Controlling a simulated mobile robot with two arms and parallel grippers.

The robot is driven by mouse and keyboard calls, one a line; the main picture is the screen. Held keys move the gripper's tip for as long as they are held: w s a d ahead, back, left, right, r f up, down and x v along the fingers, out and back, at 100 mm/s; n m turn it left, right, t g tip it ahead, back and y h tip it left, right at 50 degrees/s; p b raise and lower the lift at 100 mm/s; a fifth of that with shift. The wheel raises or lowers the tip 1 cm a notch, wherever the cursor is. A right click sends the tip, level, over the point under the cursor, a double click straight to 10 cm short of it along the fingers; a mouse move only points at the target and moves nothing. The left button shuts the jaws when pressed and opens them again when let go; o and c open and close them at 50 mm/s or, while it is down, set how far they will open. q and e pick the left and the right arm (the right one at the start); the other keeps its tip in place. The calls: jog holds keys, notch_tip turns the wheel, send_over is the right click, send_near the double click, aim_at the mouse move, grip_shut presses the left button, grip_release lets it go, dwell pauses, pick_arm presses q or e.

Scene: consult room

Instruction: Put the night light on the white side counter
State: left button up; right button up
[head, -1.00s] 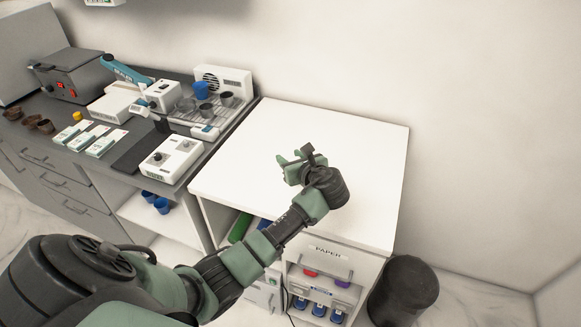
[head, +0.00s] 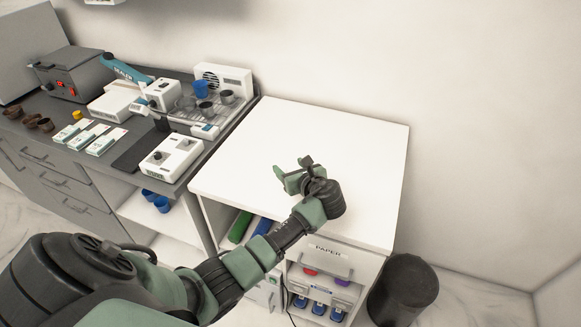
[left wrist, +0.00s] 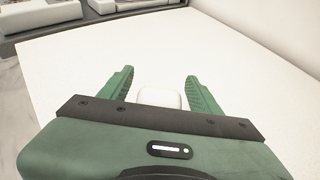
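The white side counter (head: 350,140) has a bare, flat white top. My left gripper (head: 291,175) is low over the middle of that top. In the left wrist view its two green fingers are spread apart. A small white rounded block, which looks like the night light (left wrist: 160,97), sits between the fingers with a narrow gap on each side. It appears to rest on the white counter top. In the head view I cannot make it out against the white top and behind the gripper. My right gripper is not in view.
A dark grey counter (head: 135,150) with devices, cups and small boxes adjoins on the left. A black bin (head: 403,290) stands at the right front. Under the white top are shelves with a paper box (head: 325,262) and coloured items. The wall (head: 480,150) is behind.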

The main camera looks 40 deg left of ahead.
pick_arm(q)
jog(key=shift+r, duration=0.15)
jog(key=b+v, duration=0.1)
jog(key=v, duration=1.1)
jog(key=shift+d, duration=0.1)
